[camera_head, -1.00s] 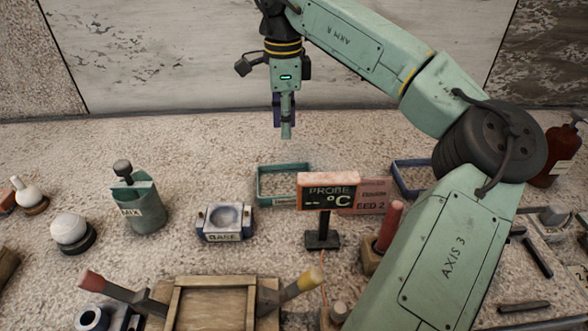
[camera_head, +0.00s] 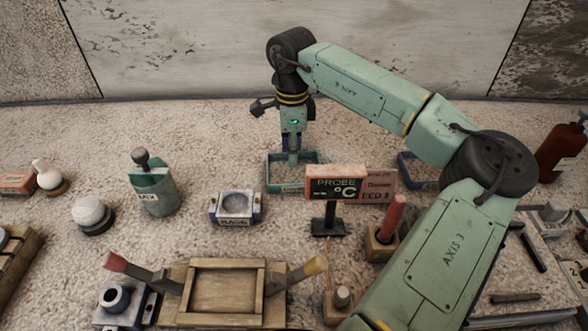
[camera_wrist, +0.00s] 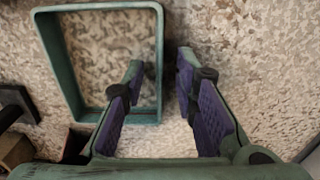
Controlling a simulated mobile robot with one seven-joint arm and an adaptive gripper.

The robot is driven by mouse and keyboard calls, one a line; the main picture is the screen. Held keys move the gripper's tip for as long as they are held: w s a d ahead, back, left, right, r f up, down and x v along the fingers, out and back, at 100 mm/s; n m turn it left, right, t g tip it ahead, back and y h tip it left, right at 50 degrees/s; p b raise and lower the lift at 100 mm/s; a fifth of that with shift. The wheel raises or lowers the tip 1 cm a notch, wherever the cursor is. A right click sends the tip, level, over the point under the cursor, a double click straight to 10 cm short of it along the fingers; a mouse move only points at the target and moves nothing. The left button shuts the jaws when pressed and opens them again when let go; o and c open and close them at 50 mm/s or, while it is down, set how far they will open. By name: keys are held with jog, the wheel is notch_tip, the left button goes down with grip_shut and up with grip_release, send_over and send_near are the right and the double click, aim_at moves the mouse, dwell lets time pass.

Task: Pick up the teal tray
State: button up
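The teal tray (camera_head: 268,177) is a shallow rectangular frame lying on the speckled counter, behind the probe display. My gripper (camera_head: 293,158) points down over it, and its fingers cover part of the tray. In the wrist view the tray (camera_wrist: 56,68) fills the upper left. My gripper (camera_wrist: 160,62) is open there, with purple pads apart and nothing held. The tray's right wall runs between the two fingertips in that picture, the left finger over the tray's inside and the right finger outside. Whether either finger touches the wall cannot be told.
The probe display (camera_head: 334,186) on its black stand is just in front of the tray. A second, blue tray (camera_head: 405,168) lies to the right, partly behind my arm. A BASE block (camera_head: 236,207) and a MIX holder (camera_head: 153,190) stand left. The counter behind is clear.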

jog(key=shift+c, duration=0.2)
grip_shut()
dwell(0.4)
